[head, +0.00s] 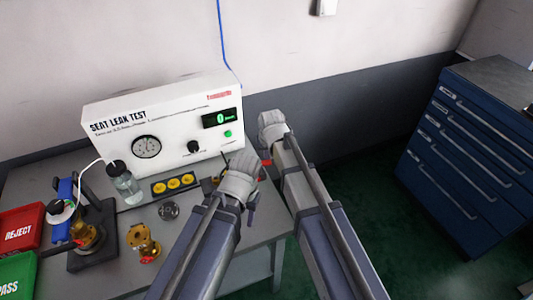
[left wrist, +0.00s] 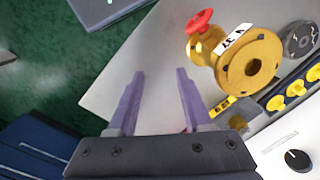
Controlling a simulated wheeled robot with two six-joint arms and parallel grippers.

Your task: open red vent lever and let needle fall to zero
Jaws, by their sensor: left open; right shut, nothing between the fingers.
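The white seat leak test box (head: 165,122) stands on the grey table. Its round dial gauge (head: 146,147) faces me; its needle is too small to read. The green display (head: 216,120) shows 0. A small red piece (head: 265,161) shows beside my grippers at the box's right; I cannot tell whether it is the vent lever. My left gripper (head: 252,205) is over the table's right part, in front of the box. In the left wrist view its fingers (left wrist: 160,75) are open and empty. My right gripper (head: 270,128) is shut and empty, right of the box; its fingertips are mostly hidden.
A brass valve (head: 145,245) with a red handwheel stands on the table; it also shows in the left wrist view (left wrist: 240,60). A tray of yellow plugs (head: 173,184), a bottle (head: 126,185) and a clamped valve (head: 88,237) are left. A blue cabinet (head: 470,150) stands right.

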